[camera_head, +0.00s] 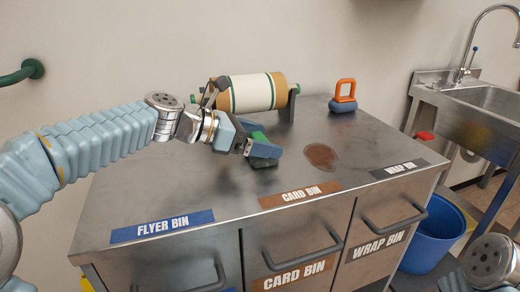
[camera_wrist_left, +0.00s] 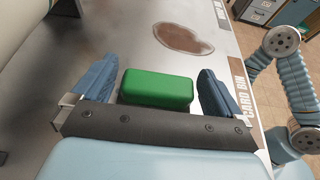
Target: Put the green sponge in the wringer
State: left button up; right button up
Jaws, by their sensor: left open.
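The green sponge (camera_wrist_left: 156,88) is a small block lying on the metal counter (camera_head: 190,190). In the left wrist view it sits between the two blue fingers of my left gripper (camera_wrist_left: 160,76), with gaps on both sides. In the head view my left gripper (camera_head: 262,141) is open at the sponge and its fingers partly hide it. A striped roller (camera_head: 250,93) on dark supports stands at the back of the counter, behind the gripper. No other part is clearly a wringer, and I cannot tell whether this is it. My right gripper is not in view.
A brown stain (camera_head: 320,156) lies right of the sponge. A blue block with an orange handle (camera_head: 344,95) stands at the back right. Labelled drawers with handles face the front. A blue bucket (camera_head: 432,238) and a sink (camera_head: 485,105) are at the right. The counter's left front is clear.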

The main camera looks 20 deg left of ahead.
aim_at(260, 138)
pick_arm(q)
jog(key=c, duration=1)
jog(key=shift+r, duration=0.6)
notch_tip(260, 138, up, 3)
jog(key=shift+f+p, duration=0.2)
jog(key=shift+p, duration=0.35)
jog(key=s+r, duration=0.9)
jog(key=s, duration=0.5)
jog(key=shift+a+r, duration=0.15)
